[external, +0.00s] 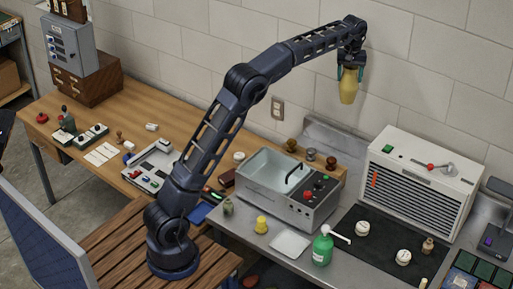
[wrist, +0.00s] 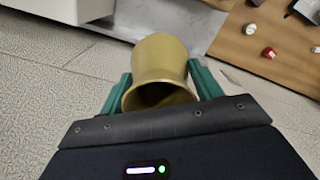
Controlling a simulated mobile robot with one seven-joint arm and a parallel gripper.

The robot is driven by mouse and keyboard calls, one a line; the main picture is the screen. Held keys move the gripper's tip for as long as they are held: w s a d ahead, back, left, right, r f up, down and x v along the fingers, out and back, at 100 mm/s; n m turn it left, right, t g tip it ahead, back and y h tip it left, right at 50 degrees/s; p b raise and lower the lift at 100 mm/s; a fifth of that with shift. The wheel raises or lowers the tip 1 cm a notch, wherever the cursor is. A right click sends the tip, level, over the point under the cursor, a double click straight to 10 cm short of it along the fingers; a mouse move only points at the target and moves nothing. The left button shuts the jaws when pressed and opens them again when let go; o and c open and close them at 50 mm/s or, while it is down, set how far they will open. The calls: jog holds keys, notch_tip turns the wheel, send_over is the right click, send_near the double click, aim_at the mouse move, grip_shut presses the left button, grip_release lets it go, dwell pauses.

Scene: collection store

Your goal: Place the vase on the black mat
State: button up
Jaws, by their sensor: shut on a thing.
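My gripper (external: 349,75) is raised high near the block wall, at the upper right of the external view. It is shut on a yellow-tan vase (external: 348,91), which hangs below the fingers in the air. In the wrist view the vase (wrist: 161,58) sits between the two teal fingers of the gripper (wrist: 162,85), its dark hollow opening facing the camera. The black mat (external: 383,246) lies on the steel counter at the lower right, below and to the right of the vase. Two white round objects (external: 362,229) and a small brown bottle (external: 427,246) stand on it.
A white machine with a slatted front (external: 425,180) stands behind the mat. A steel basin unit (external: 285,190) is left of it. A green bottle (external: 322,248), white tray (external: 290,243) and small yellow object (external: 261,224) stand at the counter's front. The mat's middle has bare room.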

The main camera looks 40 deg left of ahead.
jog(key=s+d+m, duration=0.2)
jog(key=s+d, duration=0.7)
jog(key=d, duration=0.4)
jog(key=s+d+m, duration=0.2)
jog(key=s+d, duration=0.7)
jog(key=d, duration=0.5)
jog(key=s+d+m, duration=0.2)
jog(key=s+d, duration=0.7)
jog(key=d, duration=0.4)
jog(key=shift+s+d, duration=0.15)
jog(key=f, duration=2.6)
jog(key=shift+w+f, duration=0.1)
jog(key=shift+w, duration=0.1)
jog(key=shift+f, duration=2.35)
jog(key=o, duration=1.5)
jog(key=shift+f, duration=0.15)
